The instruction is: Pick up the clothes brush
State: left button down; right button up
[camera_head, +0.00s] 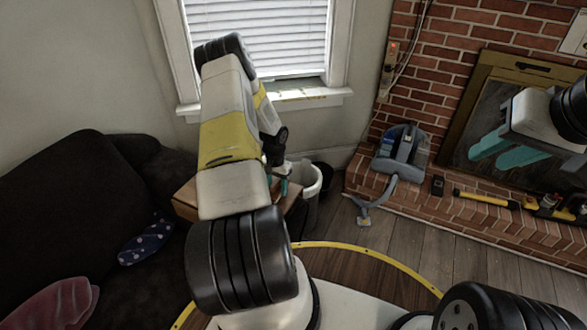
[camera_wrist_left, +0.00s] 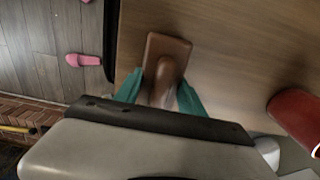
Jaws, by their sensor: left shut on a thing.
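The clothes brush (camera_wrist_left: 165,52) is a brown wooden piece with a flat rectangular end and a rounded handle, seen in the left wrist view over the wooden table top (camera_wrist_left: 235,50). My left gripper (camera_wrist_left: 160,94) is shut on its handle, one teal finger on each side. I cannot tell whether the brush touches the table. My right gripper (camera_head: 505,150) is open and empty at the right, in front of the fireplace.
A red object (camera_wrist_left: 296,116) stands near the brush. A white bin (camera_head: 311,184) is right of the table. A blue-grey vacuum (camera_head: 402,150) and tools lie on the brick hearth (camera_head: 455,207). A dark sofa (camera_head: 70,205) fills the left. A pink slipper (camera_wrist_left: 80,60) lies on the floor.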

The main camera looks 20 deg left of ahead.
aim_at(276, 180)
pick_arm(q)
jog(key=shift+r, duration=0.6)
notch_tip(276, 180, up, 3)
jog(key=shift+w+f, duration=0.1)
jog(key=shift+f, duration=0.1)
jog(key=s+d+r, duration=0.1)
jog(key=s+d, duration=0.7)
jog(key=s, duration=0.5)
jog(key=shift+s+d, duration=0.2)
jog(key=shift+s, duration=0.2)
jog(key=shift+r, duration=0.1)
